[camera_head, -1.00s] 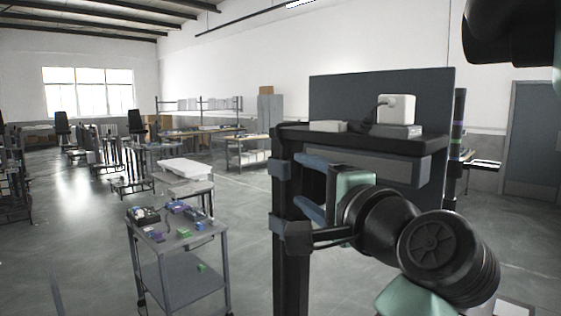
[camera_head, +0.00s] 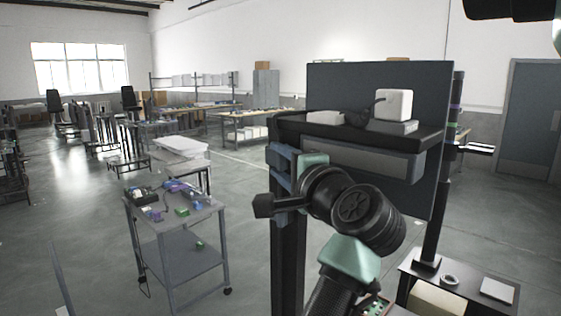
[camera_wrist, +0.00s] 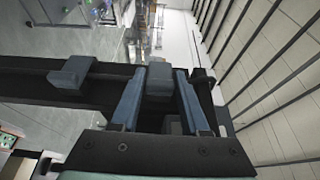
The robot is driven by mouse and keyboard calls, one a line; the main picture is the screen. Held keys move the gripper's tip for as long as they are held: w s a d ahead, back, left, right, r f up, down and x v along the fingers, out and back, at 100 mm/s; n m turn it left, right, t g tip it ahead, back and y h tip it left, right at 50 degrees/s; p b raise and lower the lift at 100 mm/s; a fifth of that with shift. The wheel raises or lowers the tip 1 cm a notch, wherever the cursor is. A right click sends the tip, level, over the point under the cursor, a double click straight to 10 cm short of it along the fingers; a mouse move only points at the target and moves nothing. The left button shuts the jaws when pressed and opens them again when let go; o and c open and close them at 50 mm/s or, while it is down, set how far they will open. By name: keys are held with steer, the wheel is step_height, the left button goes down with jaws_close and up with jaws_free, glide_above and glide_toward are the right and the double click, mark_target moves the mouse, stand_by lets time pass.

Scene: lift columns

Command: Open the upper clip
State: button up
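The upper clip (camera_wrist: 158,80) is a grey-blue block on a dark upright column (camera_head: 287,262). In the wrist view it sits between the tips of my gripper (camera_wrist: 160,84). The two blue-grey fingers stand apart on either side of it, with only small gaps at most. I cannot tell if they touch it. In the head view my gripper (camera_head: 283,176) is at the column just below the shelf, and it largely hides the clip. A second, similar clip (camera_wrist: 72,74) shows on the column to the left in the wrist view, clear of the fingers.
A dark shelf (camera_head: 345,128) on the column bears a white box (camera_head: 394,104) just above my arm. A dark panel (camera_head: 335,85) rises behind. A grey cart (camera_head: 185,268) with small parts stands to the left, and a low black table (camera_head: 470,290) to the right. Floor between is open.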

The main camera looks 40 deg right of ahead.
jaws_close()
